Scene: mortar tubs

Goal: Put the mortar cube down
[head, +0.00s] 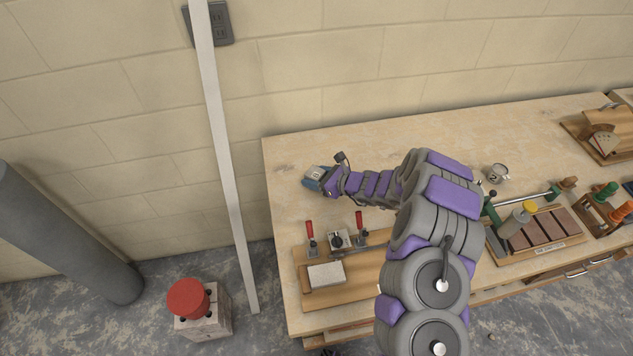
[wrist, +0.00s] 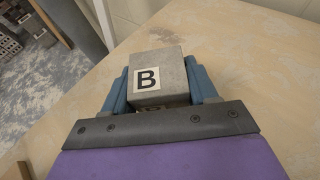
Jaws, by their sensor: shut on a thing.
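The mortar cube (wrist: 172,72) is grey with a white label reading "B" in the wrist view. My gripper (wrist: 160,90) is shut on it, with a blue finger on each side. In the head view my gripper (head: 314,178) is over the back left part of the wooden bench (head: 290,150), near its left edge. The cube is small in that view and partly hidden by the fingers. I cannot tell whether its underside touches the bench top.
A wooden board with red-handled clamps (head: 310,235) and a pale block (head: 326,274) lies at the front left. A metal cup (head: 497,173) and a rack of brown bars (head: 540,232) stand to the right. Bare bench surrounds my gripper; a wall runs behind.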

